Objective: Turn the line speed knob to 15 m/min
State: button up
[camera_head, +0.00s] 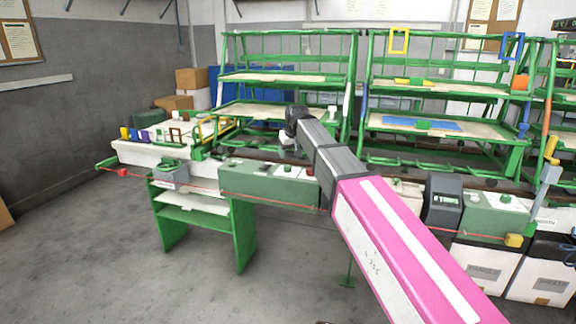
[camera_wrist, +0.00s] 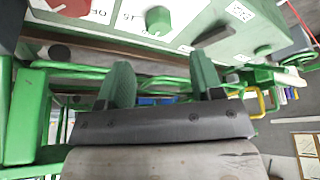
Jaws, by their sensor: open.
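The green knob (camera_wrist: 158,18) sits on a white label with upside-down numerals around it; one looks like 15 and another like 30. Which numeral the knob points to cannot be told. In the head view a small green knob (camera_head: 287,168) shows on the white panel of the long green control box (camera_head: 262,188). My gripper (camera_wrist: 163,68) is open and empty, its two green fingers apart. The knob lies beyond the fingertips, between their lines, with a visible gap. In the head view my arm's end is above and behind the box, and the fingers cannot be made out.
A red knob (camera_wrist: 72,5) is beside the green one, and another green knob (camera_wrist: 262,50) is farther along the box. Green racks (camera_head: 290,75) stand behind. A green stand (camera_head: 205,215) is below the box at left. The floor in front is clear.

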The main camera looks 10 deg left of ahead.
aim_at(287, 166)
jog(key=x, duration=0.7)
jog(key=shift+f, duration=0.3)
jog(key=c, duration=0.9)
